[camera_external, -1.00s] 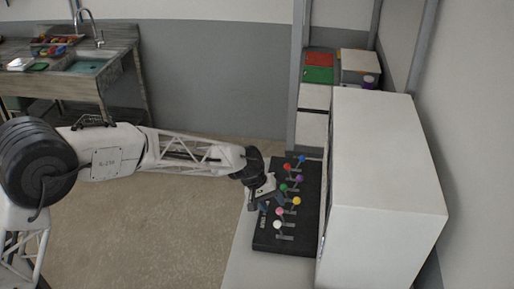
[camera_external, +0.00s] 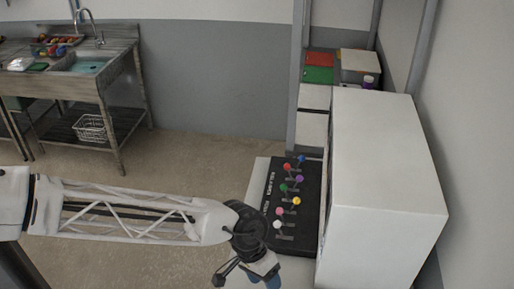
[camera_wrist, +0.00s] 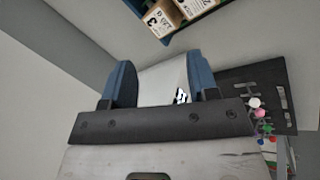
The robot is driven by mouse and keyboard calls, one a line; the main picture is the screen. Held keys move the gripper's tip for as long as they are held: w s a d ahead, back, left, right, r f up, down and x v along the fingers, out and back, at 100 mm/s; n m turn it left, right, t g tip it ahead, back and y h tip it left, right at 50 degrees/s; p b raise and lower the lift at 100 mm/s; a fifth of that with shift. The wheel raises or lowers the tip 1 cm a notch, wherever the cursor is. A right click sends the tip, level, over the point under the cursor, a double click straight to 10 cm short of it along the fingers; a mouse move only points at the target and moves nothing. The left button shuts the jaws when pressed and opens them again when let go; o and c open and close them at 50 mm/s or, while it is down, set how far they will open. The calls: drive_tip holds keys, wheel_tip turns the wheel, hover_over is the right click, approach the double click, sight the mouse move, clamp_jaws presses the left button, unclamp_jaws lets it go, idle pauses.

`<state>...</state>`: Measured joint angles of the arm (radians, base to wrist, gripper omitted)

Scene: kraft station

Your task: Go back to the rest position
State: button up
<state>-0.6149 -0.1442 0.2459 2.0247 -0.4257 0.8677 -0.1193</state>
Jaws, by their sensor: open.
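My gripper (camera_external: 262,277) is at the bottom centre of the external view, in front of and below the black lever panel (camera_external: 300,246). It is apart from the panel. In the wrist view my gripper (camera_wrist: 162,84) shows two blue fingers spread apart with nothing held between them. The panel carries several levers with coloured knobs, among them a red knob (camera_external: 287,167), a yellow knob (camera_external: 297,201) and a white knob (camera_external: 277,224). The panel (camera_wrist: 240,88) also shows at the right of the wrist view.
A large white cabinet (camera_external: 385,170) stands right of the panel. A sink bench (camera_external: 90,65) with a wire basket (camera_external: 90,127) under it is at the back left. Red and green boxes (camera_external: 319,66) sit at the back. The floor between is clear.

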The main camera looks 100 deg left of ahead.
drive_tip(key=s+d+r+m, duration=0.2)
drive_tip(key=s+d+m, duration=0.15)
drive_tip(key=d, duration=0.75)
drive_tip(key=s+d+f+m+g+y, duration=0.1)
drive_tip(key=s+d+m, duration=0.7)
drive_tip(key=s+d, duration=1.2)
drive_tip(key=shift+s+d+f+y, duration=0.4)
drive_tip(key=shift+s, duration=0.15)
